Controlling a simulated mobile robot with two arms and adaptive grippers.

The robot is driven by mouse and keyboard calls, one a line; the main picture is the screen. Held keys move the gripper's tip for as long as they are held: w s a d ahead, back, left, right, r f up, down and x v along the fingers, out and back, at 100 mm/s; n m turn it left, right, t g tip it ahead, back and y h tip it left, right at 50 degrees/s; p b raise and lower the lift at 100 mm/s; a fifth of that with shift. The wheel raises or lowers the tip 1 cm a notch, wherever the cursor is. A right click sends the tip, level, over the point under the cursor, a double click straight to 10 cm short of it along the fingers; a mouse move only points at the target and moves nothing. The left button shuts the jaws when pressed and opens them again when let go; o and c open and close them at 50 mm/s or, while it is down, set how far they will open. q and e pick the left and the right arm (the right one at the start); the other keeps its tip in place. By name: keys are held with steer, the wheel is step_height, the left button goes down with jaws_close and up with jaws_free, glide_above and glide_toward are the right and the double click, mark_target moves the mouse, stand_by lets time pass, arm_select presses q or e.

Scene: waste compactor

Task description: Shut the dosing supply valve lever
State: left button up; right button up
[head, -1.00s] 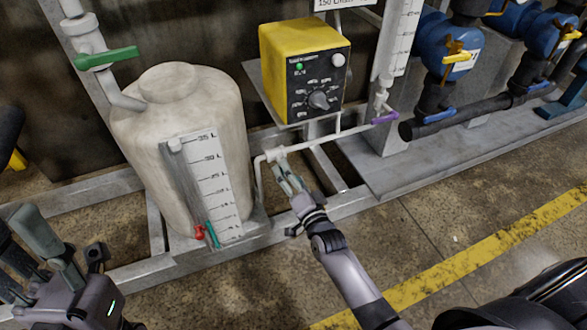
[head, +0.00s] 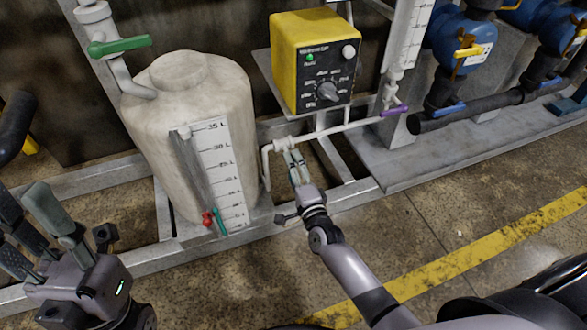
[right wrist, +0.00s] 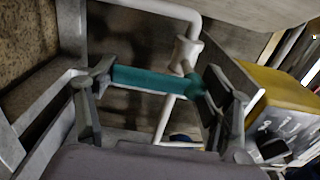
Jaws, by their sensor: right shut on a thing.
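The teal lever (right wrist: 150,80) is in the right wrist view, beside a white pipe fitting (right wrist: 184,54). It spans the space between my right gripper's fingers (right wrist: 152,92), which are shut on it, touching both ends. In the head view my right gripper (head: 293,162) is at the white fitting (head: 283,145) on the thin pipe right of the tank; its fingers mostly hide the lever there. My left gripper (head: 50,238) is at the lower left, fingers apart and empty, away from the pipework.
A cream tank (head: 180,130) with a litre scale stands left of my right gripper. A yellow pump box (head: 300,60) is above it. Other levers are green (head: 120,46), purple (head: 394,111) and red (head: 207,219). A steel frame rail (head: 345,198) runs below; open floor lies in front.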

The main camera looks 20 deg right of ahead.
stand_by(0.4)
steer(key=o, duration=1.7)
steer(key=s, duration=1.2)
steer(key=shift+d, duration=0.2)
